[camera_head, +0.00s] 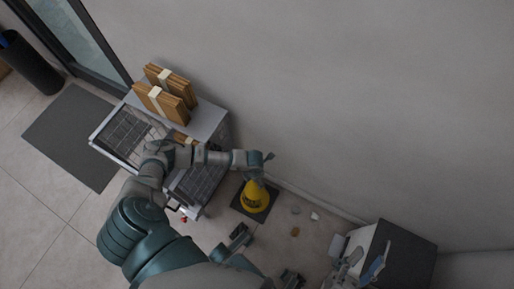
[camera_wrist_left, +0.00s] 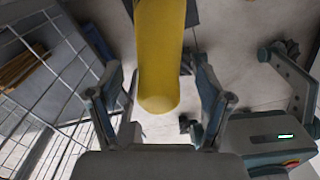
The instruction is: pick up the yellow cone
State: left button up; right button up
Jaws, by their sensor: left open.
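The yellow cone (camera_head: 255,197) stands on the floor over a dark square, beside the wire cart. My left gripper (camera_head: 260,166) is at the cone's top. In the left wrist view the rounded tip of the cone (camera_wrist_left: 160,70) lies between the two open fingers of my left gripper (camera_wrist_left: 161,108), with a gap visible on each side. The gripper is not closed on it. My right gripper (camera_head: 352,264) is low at the right in the head view, far from the cone; its finger opening is unclear.
A cart with wire baskets (camera_head: 124,136) stands left of the cone, with wooden bundles (camera_head: 165,102) on top. A grey wall (camera_head: 340,100) rises behind. Small scraps (camera_head: 295,231) lie on the floor to the right. A dark-topped cabinet (camera_head: 408,255) stands at the lower right.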

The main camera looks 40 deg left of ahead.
pick_arm(q)
jog(key=shift+f, duration=0.5)
grip_shut()
jog(key=shift+r, duration=0.1)
